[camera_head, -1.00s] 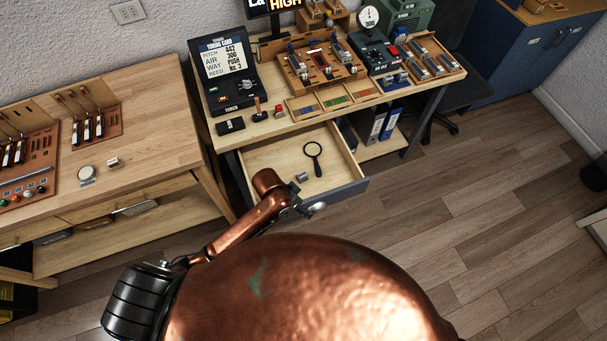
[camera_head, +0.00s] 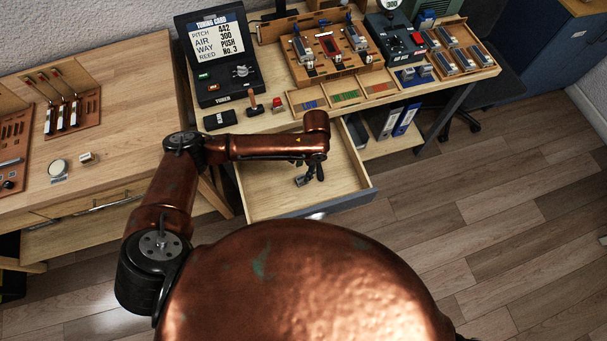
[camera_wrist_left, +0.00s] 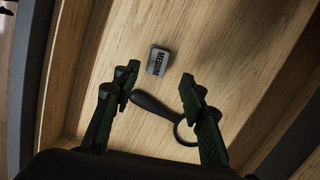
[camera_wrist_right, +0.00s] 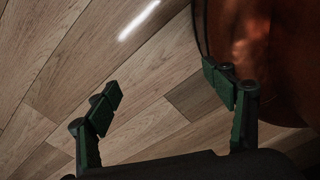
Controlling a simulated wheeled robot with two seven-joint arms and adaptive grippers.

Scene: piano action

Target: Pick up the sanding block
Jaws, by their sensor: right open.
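The sanding block, a small grey block marked MEDIUM (camera_wrist_left: 158,61), lies in the open wooden drawer (camera_head: 262,196). My left gripper (camera_wrist_left: 158,84) is open and empty above the drawer, with the block just beyond and between its fingertips in the left wrist view. In the head view my left gripper (camera_head: 314,172) hangs over the drawer and partly hides what lies there. My right gripper (camera_wrist_right: 165,90) is open and empty above the floor.
The drawer's front wall (camera_head: 318,204) and sides surround the block. The workbench above carries a tuner (camera_head: 222,62), a small black box (camera_head: 220,119) and parts trays (camera_head: 345,97). Another wooden bench (camera_head: 110,150) stands at the left.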

